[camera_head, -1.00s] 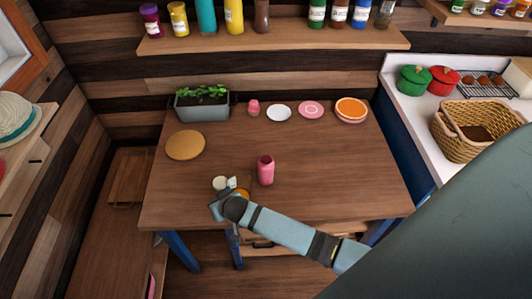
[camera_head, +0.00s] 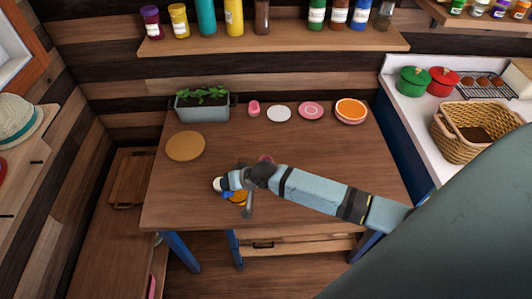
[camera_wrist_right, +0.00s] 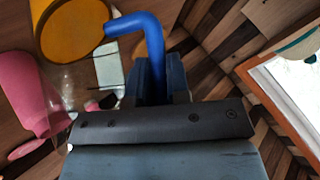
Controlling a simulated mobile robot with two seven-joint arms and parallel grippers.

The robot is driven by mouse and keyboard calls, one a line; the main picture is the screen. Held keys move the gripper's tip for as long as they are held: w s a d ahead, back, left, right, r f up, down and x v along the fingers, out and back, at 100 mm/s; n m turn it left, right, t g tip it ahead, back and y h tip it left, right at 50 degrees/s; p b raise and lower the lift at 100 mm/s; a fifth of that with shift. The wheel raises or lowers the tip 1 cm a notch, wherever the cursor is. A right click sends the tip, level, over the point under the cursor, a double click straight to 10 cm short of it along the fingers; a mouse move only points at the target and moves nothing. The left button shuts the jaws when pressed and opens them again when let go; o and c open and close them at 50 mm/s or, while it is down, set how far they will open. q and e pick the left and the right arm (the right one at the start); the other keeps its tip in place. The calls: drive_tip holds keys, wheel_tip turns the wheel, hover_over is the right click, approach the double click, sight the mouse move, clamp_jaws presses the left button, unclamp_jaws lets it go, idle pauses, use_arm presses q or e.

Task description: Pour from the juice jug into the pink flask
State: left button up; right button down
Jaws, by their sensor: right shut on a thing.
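The juice jug has an orange-yellow round part (camera_wrist_right: 72,28), clear sides and a blue handle (camera_wrist_right: 140,28). My right gripper (camera_wrist_right: 160,85) is shut on that handle. In the head view the jug (camera_head: 238,197) is mostly hidden under my right gripper (camera_head: 232,182), near the table's front left; I cannot tell its tilt there. The pink flask (camera_head: 266,158) stands just right of the gripper, with only its top showing behind my arm. In the wrist view the flask (camera_wrist_right: 28,92) is left of the jug. My left gripper is not in view.
A white item (camera_head: 218,184) shows by the gripper.

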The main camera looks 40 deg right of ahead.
drive_tip(key=shift+w+d+r+m+y, duration=0.1)
drive_tip(key=shift+d+r+m+y, duration=0.15)
drive_tip(key=shift+d+r+y, duration=0.35)
drive_tip(key=shift+w+d+r+m+y, duration=0.15)
drive_tip(key=shift+d+r+m+y, duration=0.15)
drive_tip(key=shift+r, duration=0.55)
drive_tip(key=shift+w+d+r+m+y, duration=0.1)
drive_tip(key=shift+d+r+m+y, duration=0.25)
drive_tip(key=shift+r, duration=0.55)
drive_tip(key=shift+d+y, duration=0.2)
drive_tip(key=shift+y, duration=0.15)
drive_tip(key=shift+r+b, duration=0.2)
drive_tip(key=shift+b, duration=0.2)
drive_tip(key=shift+d+r, duration=0.15)
drive_tip(key=shift+d, duration=0.05)
